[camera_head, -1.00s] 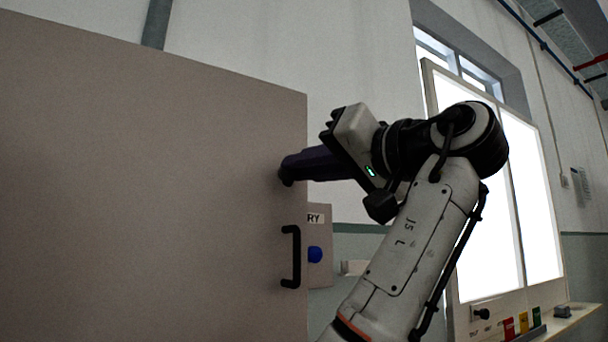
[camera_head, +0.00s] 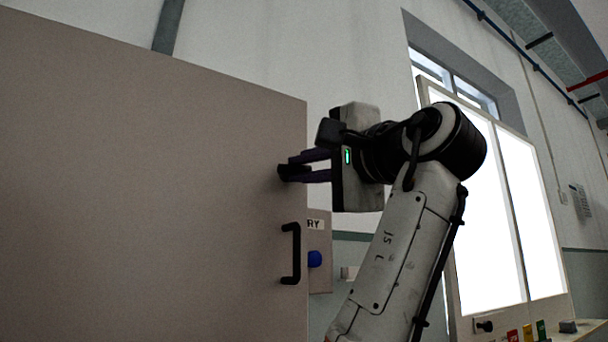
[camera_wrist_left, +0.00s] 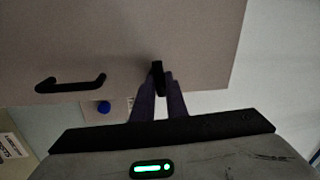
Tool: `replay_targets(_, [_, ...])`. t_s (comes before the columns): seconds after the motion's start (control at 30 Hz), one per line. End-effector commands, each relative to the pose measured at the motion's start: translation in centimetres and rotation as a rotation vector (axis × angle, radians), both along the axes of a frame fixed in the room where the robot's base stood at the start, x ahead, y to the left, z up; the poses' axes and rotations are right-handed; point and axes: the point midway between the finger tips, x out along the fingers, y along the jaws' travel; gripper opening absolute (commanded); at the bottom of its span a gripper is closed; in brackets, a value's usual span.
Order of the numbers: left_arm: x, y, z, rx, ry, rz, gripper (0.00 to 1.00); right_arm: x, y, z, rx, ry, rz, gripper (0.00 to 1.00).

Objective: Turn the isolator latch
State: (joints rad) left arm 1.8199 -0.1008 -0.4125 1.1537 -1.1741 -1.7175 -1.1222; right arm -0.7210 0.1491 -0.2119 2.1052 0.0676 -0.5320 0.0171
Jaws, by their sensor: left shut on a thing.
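The isolator latch (camera_head: 290,173) is a small black piece on the large grey-brown door panel (camera_head: 150,190), close to its right edge. It also shows in the left wrist view (camera_wrist_left: 157,74) as a short dark bar. My left gripper (camera_head: 301,168) reaches it from the right, with its dark purple fingers on either side. In the left wrist view the fingers (camera_wrist_left: 159,84) are closed around the latch. The fingers hide part of the latch. My right gripper is in neither view.
A black bar handle (camera_head: 291,254) sits on the panel below the latch. A blue knob (camera_head: 315,259) is just right of it, on a small plate marked "RY". Bright window panels (camera_head: 485,210) and a ledge with coloured blocks (camera_head: 527,332) are at the right.

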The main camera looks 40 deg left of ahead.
Motion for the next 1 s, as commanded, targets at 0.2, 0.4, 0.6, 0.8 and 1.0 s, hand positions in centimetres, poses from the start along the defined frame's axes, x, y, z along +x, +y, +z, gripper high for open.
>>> replay_targets(0.2, [-0.07, 0.04, -0.15, 0.040, 0.099, 0.001, 0.00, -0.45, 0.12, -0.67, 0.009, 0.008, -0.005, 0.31])
replay_targets(0.4, [-0.07, 0.03, -0.13, 0.059, 0.147, 0.001, 0.00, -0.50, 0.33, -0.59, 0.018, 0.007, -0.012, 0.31])
replay_targets(0.6, [-0.06, 0.03, -0.09, 0.064, 0.160, 0.000, 0.00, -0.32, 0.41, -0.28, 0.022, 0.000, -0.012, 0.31])
replay_targets(0.8, [-0.05, 0.04, -0.09, 0.064, 0.161, 0.001, 0.00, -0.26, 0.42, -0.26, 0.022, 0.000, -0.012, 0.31])
replay_targets(1.0, [-0.05, 0.04, -0.08, 0.065, 0.160, 0.001, 0.29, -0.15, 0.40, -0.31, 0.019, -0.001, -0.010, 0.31])
